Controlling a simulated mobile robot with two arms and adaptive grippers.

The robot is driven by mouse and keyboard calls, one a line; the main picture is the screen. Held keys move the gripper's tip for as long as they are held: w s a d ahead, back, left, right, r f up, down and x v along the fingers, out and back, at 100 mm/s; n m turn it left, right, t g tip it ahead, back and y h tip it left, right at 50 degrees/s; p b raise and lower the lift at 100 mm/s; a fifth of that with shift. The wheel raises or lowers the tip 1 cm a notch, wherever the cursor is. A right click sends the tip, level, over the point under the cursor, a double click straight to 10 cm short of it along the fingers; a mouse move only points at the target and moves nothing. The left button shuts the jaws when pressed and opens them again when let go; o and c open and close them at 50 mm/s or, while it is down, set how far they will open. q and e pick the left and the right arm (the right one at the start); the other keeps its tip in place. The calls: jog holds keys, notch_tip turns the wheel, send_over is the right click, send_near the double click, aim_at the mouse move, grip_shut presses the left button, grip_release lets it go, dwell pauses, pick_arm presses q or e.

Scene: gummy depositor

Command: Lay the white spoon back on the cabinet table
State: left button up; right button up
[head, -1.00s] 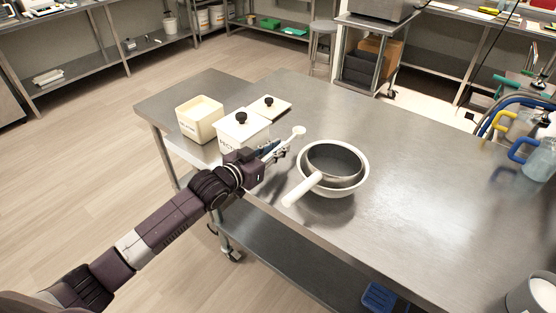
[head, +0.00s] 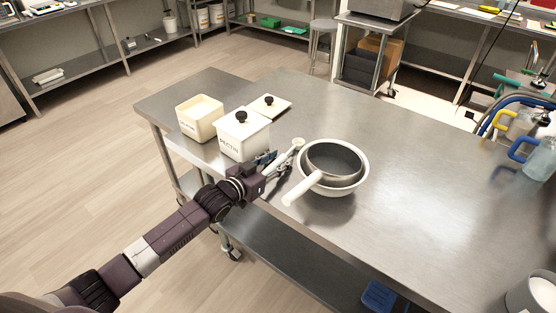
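The white spoon (head: 297,143) is at the near left part of the steel table (head: 400,150), just left of the white bowl. Its round end points away from me and its handle runs back between the fingers of my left gripper (head: 274,163). The gripper is low over the table's near left edge. The fingers partly hide the handle, and I cannot tell whether they press on it. The spoon looks at or very close to the table top. My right gripper is out of view.
A white bowl (head: 362,179) holds a pan with a white handle (head: 302,190) that points toward me. Behind the gripper stand a white pectin box (head: 240,140), an open cream box (head: 199,120) and a flat knobbed lid (head: 272,108).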

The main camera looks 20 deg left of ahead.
pick_arm(q)
jog(key=v, duration=1.2)
jog(key=shift+b, duration=0.35)
jog(key=shift+s, duration=0.1)
